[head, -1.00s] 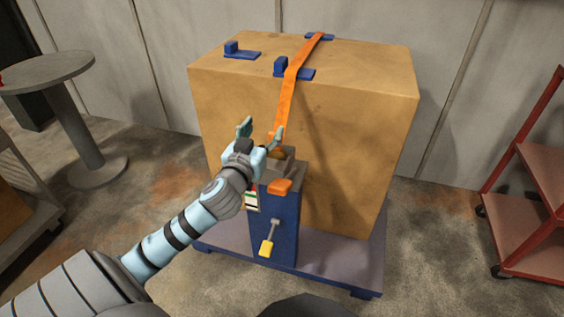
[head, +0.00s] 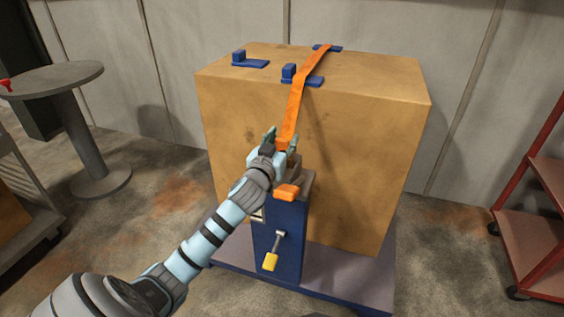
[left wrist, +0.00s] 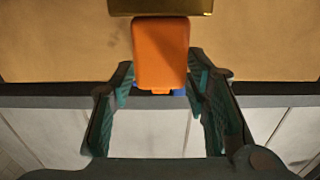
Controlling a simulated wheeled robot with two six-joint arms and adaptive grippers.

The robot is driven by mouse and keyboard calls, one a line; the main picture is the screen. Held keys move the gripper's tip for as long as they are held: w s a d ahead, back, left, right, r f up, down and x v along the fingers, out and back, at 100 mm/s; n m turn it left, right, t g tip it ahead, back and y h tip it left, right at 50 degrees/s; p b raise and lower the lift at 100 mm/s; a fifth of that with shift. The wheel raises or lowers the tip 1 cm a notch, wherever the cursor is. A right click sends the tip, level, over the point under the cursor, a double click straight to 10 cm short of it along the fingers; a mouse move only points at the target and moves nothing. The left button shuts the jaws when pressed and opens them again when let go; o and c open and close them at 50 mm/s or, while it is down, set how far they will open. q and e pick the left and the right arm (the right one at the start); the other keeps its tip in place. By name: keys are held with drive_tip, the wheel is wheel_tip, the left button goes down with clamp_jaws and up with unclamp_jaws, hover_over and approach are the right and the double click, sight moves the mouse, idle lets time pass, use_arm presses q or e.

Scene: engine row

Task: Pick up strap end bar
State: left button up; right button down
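An orange strap (head: 301,92) runs over the top of a large tan crate and hangs down its front. Its broad orange end (left wrist: 160,52) fills the middle of the left wrist view. A brass-coloured bar (left wrist: 160,7) crosses the top of that view, against the orange end; it is partly cut off. My left gripper (head: 281,141) is at the strap's lower end, in front of the crate. Its fingers (left wrist: 160,80) stand apart, one on each side of the orange end, with the tips close to it. I cannot tell whether they touch. My right gripper is not in view.
The crate (head: 340,150) stands on a low pallet (head: 350,265). Below my left gripper is a blue post (head: 280,228) with an orange piece (head: 287,191) and a yellow-handled crank (head: 271,261). A round table (head: 55,78) is left, a red cart (head: 535,190) right.

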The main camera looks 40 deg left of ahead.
use_arm(q)
clamp_jaws()
